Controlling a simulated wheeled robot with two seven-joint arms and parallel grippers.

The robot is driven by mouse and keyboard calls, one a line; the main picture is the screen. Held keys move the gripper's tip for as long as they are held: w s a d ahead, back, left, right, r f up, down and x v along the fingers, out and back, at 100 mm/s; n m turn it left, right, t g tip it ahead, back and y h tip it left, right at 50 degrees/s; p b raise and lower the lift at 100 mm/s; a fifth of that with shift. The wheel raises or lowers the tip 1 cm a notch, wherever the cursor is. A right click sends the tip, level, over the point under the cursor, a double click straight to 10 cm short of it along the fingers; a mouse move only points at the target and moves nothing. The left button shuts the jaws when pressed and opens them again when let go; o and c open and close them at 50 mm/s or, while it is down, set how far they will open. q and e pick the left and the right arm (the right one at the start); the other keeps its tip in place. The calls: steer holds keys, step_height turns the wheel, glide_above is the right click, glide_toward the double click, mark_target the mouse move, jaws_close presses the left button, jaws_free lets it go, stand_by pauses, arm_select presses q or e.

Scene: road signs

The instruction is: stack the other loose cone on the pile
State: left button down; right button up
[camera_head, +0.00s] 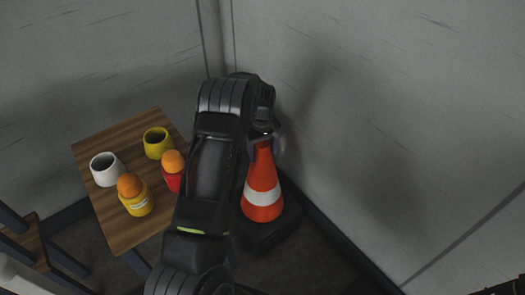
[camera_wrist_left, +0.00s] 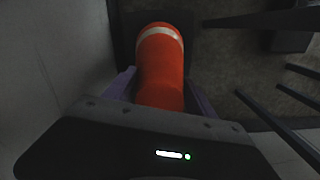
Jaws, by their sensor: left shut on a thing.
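An orange cone (camera_head: 262,192) with a white band and a dark base stands upright beside the right-hand wall, close to the corner. My left gripper (camera_head: 263,142) comes down from above and is shut on the cone's top. In the left wrist view, the cone (camera_wrist_left: 160,60) runs away between the two purple fingers of the left gripper (camera_wrist_left: 160,95), with its white band toward the far end. I cannot tell whether other cones sit beneath it; no separate pile or loose cone shows.
A wooden table (camera_head: 116,222) stands left of my arm. It holds a white cup (camera_head: 106,170), a yellow cup (camera_head: 157,143), a yellow container (camera_head: 137,204) and a red container (camera_head: 173,181), the last two topped by orange balls. Walls close in behind and right.

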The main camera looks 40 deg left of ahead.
mark_target(263, 143)
arm_select(q)
steer(key=shift+w, duration=0.1)
stand_by(0.6)
steer(key=c, duration=0.6)
jaws_free()
steer(key=o, duration=0.4)
steer(key=shift+f, duration=0.15)
step_height(263, 143, up, 8)
steer(key=shift+f, duration=0.1)
